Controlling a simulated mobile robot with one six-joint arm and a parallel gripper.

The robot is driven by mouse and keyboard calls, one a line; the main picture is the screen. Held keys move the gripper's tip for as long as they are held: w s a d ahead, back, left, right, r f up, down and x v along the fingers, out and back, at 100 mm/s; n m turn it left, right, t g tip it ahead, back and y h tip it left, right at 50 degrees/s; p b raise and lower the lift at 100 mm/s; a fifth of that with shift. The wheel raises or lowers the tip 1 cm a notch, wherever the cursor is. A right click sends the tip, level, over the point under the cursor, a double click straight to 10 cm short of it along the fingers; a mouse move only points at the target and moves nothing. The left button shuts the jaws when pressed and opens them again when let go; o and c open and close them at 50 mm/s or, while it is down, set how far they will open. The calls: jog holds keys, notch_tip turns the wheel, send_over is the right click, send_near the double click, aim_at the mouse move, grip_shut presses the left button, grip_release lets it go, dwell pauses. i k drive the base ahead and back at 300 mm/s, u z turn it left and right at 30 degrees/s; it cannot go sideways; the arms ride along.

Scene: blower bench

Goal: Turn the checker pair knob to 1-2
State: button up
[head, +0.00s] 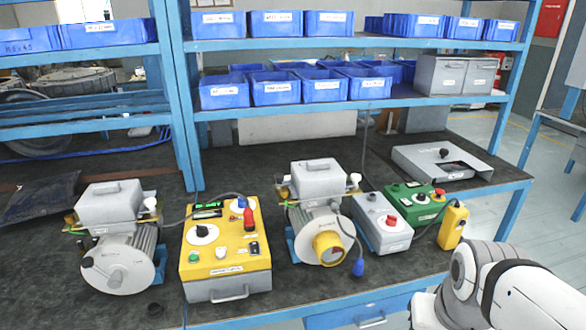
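The checker appears to be the yellow-topped box (226,262) with a lit green display (208,211), at the front of the bench left of centre. A black knob (202,231) sits on a round white dial on its left side, and looks like the pair knob. The dial marks and the knob's pointing direction are too small to read. A red and a blue plug or lead end stand on its right side. White and grey links of my arm show at the lower right, apart from the checker. My gripper is not in view.
Grey blower motors stand left (118,255) and right (320,220) of the checker, close to it. Further right are a grey box (383,222), a green box (415,205) and a yellow handheld unit (452,225). Shelves with blue bins overhang the back.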

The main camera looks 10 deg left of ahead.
aim_at(241, 203)
jog(key=u, duration=0.45)
jog(key=i, duration=1.25)
jog(key=u, duration=1)
